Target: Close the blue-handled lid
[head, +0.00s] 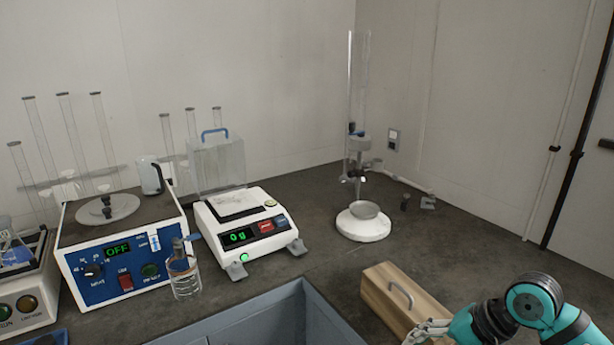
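The blue-handled lid (219,167) is a clear, box-like cover on the white balance (250,223). It stands raised upright at the back of the balance, with its blue handle (214,132) at the top. The weighing plate is uncovered, and the green display reads about 0 g. My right gripper (428,332) is at the bottom edge of the head view, well to the right of and nearer than the balance. It is partly cut off, so its opening is unclear. My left gripper is out of view.
A blue instrument (118,262) reading OFF and a small glass bottle (184,277) stand left of the balance. A wooden box (400,300) with a metal handle lies near my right gripper. A grey bin (300,312) is in front. A white-based stand (363,224) is behind right.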

